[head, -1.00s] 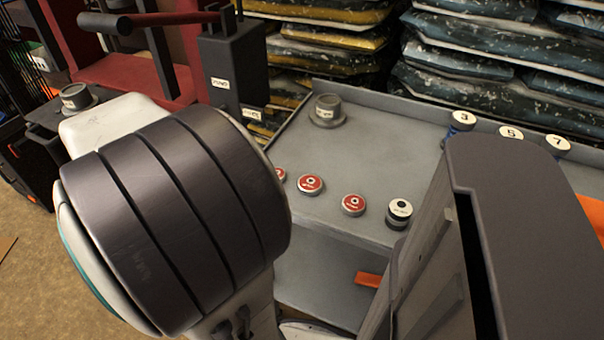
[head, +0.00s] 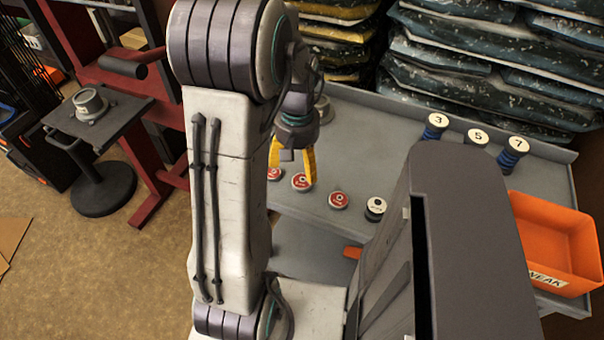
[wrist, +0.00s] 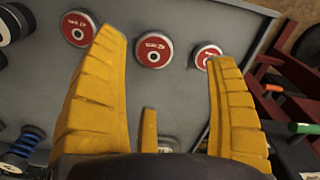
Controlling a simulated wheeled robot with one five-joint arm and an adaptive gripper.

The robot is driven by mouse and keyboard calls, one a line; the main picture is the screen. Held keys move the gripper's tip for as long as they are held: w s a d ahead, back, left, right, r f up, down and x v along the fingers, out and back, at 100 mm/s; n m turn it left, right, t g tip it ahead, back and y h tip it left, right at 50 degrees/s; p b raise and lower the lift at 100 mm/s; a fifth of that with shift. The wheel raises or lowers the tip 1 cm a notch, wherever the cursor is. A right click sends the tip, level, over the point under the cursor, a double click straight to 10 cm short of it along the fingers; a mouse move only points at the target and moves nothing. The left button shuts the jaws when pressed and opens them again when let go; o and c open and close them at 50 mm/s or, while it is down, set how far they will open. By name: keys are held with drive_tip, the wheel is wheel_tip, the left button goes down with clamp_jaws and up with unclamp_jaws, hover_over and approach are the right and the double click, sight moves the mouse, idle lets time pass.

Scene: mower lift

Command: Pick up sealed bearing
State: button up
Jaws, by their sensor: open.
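Red-faced round bearings lie in a row on the grey bench; three show in the head view: left (head: 273,174), middle (head: 302,182) and right (head: 339,200). They also show in the wrist view: left (wrist: 78,28), middle (wrist: 153,50) and right (wrist: 206,54). Their small lettering is too blurred to read, so I cannot tell which is the sealed one. My gripper (head: 292,176) has yellow fingers, open and empty, pointing down above the row. In the wrist view, the middle disc appears between the fingertips (wrist: 166,50); the right disc is partly behind a finger.
A black, white-topped cylinder (head: 375,208) ends the row. Blue springs with caps 3 (head: 436,125), 5 (head: 477,140) and 7 (head: 514,150) stand behind. An orange bin (head: 555,245) is at right. A grey flanged part (head: 323,108) stands behind my gripper. Stacked bags line the back.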

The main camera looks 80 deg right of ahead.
sight(302, 181)
drive_tip(key=shift+s, duration=0.4)
drive_tip(key=shift+s+f, duration=0.1)
drive_tip(key=shift+f, duration=0.2)
drive_tip(key=shift+d+f, duration=0.15)
drive_tip(key=shift+f, duration=3.2)
drive_tip(key=shift+c, duration=0.5)
drive_tip(key=c, duration=1.3)
drive_tip(key=shift+r, duration=0.1)
